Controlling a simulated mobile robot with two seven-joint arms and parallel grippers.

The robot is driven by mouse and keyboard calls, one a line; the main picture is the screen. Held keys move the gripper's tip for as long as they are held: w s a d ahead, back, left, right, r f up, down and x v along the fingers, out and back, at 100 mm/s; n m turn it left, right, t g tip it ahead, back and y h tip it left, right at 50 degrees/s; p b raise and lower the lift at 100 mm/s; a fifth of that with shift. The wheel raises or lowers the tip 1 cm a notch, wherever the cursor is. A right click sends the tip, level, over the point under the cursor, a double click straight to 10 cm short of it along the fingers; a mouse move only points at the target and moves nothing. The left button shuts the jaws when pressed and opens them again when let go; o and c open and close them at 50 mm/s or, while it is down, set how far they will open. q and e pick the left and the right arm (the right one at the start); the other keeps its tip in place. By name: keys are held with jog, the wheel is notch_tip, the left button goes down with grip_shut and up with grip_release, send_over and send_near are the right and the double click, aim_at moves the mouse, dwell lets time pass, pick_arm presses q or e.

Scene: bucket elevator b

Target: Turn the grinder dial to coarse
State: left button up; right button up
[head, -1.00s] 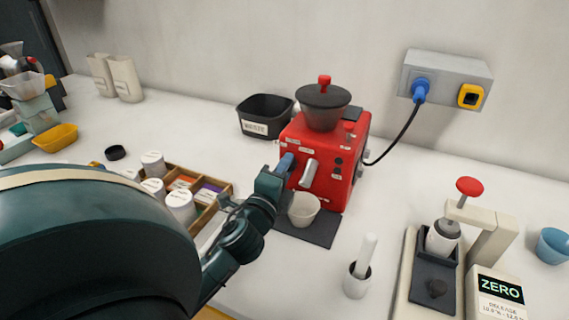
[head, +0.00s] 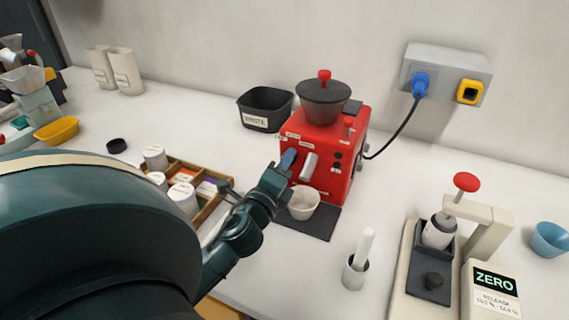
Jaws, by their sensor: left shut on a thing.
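The red grinder (head: 330,160) stands on the counter with a dark lidded hopper (head: 324,100) on top. A pale handle-like dial (head: 309,167) sits on its front, tilted slightly from upright. My left gripper (head: 286,166) is at the front left of the grinder, beside the pale dial, with its blue fingertip against the front. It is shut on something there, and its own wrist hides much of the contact. My right gripper is not in view.
A white cup (head: 303,203) stands on a dark mat (head: 318,224) below the gripper. A black waste bin (head: 266,106) is behind left. A wooden tray (head: 212,208) of jars lies left.

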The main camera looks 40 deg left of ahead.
pick_arm(q)
jog(key=o, duration=0.7)
jog(key=shift+w, duration=0.1)
jog(key=r+b+v, duration=0.1)
jog(key=b+v, duration=0.2)
jog(key=v, duration=1)
jog(key=shift+f, duration=0.35)
